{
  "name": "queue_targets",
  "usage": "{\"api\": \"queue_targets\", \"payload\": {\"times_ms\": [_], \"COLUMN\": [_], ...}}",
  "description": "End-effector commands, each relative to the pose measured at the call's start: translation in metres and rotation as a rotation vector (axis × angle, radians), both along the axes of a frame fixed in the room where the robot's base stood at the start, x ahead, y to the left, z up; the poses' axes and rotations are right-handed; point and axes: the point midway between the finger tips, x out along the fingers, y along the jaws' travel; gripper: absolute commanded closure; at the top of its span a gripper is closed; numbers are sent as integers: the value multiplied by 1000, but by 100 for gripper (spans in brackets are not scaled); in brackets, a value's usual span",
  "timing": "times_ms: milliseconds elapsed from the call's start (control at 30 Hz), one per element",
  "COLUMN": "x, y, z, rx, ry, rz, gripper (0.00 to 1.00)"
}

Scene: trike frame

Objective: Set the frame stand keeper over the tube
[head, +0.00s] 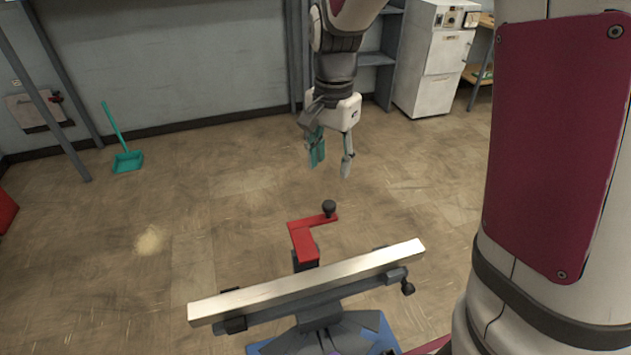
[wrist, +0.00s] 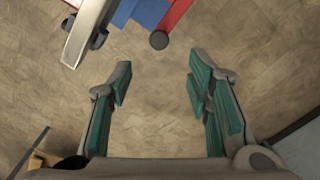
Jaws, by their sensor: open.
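The frame stand keeper (head: 303,240) is a red bent arm with a dark round knob (head: 329,207) at its free end. It stands out on the far side of the stand, clear of the top of the tube. The pale metal tube (head: 310,281) lies across the dark stand (head: 322,314). My gripper (head: 333,168) is open and empty, above and beyond the knob, touching nothing. In the wrist view the knob (wrist: 158,41) shows ahead of the gap between my fingertips (wrist: 157,80), with part of the red keeper (wrist: 177,15) and the tube (wrist: 90,28) at the top.
A small dark knob (head: 408,288) sticks out at the right of the stand. The blue base (head: 268,347) is below it. A teal dustpan (head: 127,161) lies at the left, and a white cabinet (head: 430,65) stands at the back.

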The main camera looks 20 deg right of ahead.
Motion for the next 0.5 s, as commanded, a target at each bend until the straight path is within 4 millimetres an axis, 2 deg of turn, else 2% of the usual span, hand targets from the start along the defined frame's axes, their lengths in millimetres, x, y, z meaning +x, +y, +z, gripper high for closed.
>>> {"api": "queue_targets", "payload": {"times_ms": [167,500], "x": [-1,-2], "y": [0,0], "z": [-24,-91], "rx": [-1,0], "ry": [4,5], "rz": [0,2], "gripper": [55,55]}}
